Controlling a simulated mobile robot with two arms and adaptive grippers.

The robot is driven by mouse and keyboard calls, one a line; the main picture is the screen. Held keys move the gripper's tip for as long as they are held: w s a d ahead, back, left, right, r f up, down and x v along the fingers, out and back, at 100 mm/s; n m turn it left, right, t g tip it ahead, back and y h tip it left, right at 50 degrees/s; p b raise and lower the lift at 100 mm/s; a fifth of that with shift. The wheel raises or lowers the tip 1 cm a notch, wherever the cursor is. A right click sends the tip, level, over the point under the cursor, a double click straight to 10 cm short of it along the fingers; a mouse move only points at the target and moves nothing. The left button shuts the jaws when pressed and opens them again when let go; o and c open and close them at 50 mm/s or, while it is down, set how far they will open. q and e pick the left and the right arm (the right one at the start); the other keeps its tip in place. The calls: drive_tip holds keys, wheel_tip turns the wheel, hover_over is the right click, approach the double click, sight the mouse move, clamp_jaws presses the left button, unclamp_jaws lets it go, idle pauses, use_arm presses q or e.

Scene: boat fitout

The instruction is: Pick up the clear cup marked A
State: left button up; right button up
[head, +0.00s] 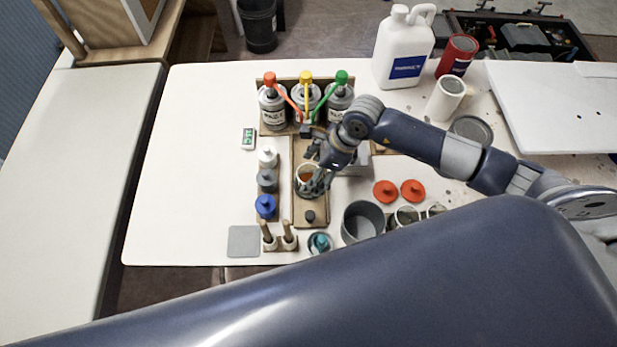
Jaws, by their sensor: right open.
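A small clear cup (307,174) with amber contents stands on a wooden board (309,216) in the middle of the table. Any letter on it is too small to read. My right gripper (314,183) reaches in from the right and is open, with its fingers down at the cup. The fingers partly hide the cup, and I cannot tell whether they touch it. My left gripper is not in view.
Red lids (385,191) and a grey pot (362,221) are on the right. A white jug (403,50) stands at the back. The table's left part is clear.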

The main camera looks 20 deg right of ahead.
sight(309, 177)
drive_tip(key=p+x, duration=0.1)
drive_tip(key=x, duration=0.2)
drive_tip(key=shift+d, duration=0.15)
drive_tip(key=shift+w+f, duration=0.15)
drive_tip(key=shift+f, duration=0.35)
drive_tip(key=c, duration=0.8)
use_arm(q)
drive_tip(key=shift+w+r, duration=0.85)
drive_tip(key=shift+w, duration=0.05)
use_arm(e)
drive_tip(key=c, duration=0.4)
